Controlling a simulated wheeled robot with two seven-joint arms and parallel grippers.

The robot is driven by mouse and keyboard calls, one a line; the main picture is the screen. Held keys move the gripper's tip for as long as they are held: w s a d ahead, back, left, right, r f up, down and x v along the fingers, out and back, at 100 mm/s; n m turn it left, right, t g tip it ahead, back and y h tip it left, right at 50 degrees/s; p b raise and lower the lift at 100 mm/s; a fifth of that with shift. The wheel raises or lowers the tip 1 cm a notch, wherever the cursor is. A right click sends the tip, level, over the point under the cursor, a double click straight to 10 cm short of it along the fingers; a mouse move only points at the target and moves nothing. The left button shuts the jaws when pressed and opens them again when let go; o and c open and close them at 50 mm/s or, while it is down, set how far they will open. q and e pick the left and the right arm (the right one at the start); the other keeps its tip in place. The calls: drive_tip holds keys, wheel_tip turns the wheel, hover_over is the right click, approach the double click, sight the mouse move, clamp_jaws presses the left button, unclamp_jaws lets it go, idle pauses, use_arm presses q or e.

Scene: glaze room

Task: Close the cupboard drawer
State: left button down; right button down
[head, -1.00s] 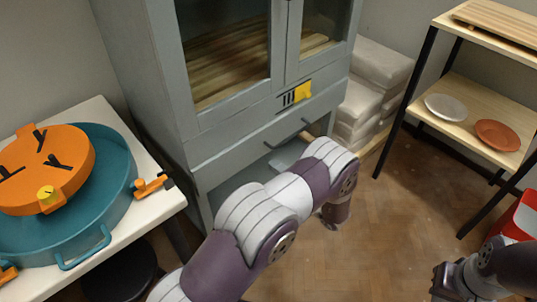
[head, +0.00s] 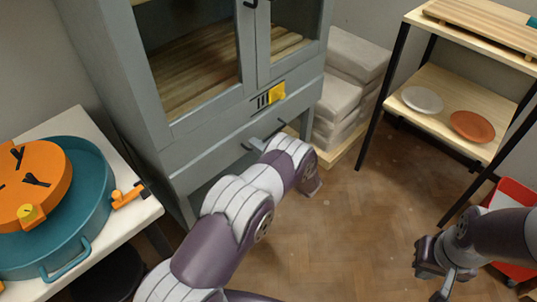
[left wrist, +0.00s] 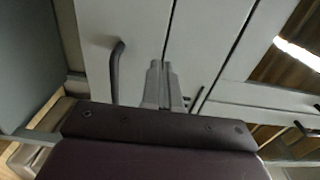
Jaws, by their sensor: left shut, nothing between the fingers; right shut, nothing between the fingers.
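The grey cupboard (head: 112,75) stands at the back left, with glass doors above a wide drawer (head: 215,160). The drawer front has dark handles and looks nearly flush; I cannot tell whether a small gap is left. My left gripper (head: 258,144) is mostly hidden by my own wrist in the head view, at the drawer front between its handles. In the left wrist view, the left gripper (left wrist: 160,82) is shut and empty, its tips at the grey front beside a dark handle (left wrist: 117,70). My right gripper (head: 443,287) is shut and empty, low at the right, away from the cupboard.
A white table (head: 128,222) with a teal tub (head: 92,215) and orange disc (head: 45,180) stands at the left. White sacks (head: 345,95) are stacked beside the cupboard. A shelf rack (head: 450,85) holds plates at the right. A red container (head: 510,195) stands below. The middle floor is clear.

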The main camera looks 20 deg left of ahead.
sight(239, 133)
use_arm(q)
drive_tip(key=x, duration=0.4)
drive_tip(key=shift+a, duration=0.4)
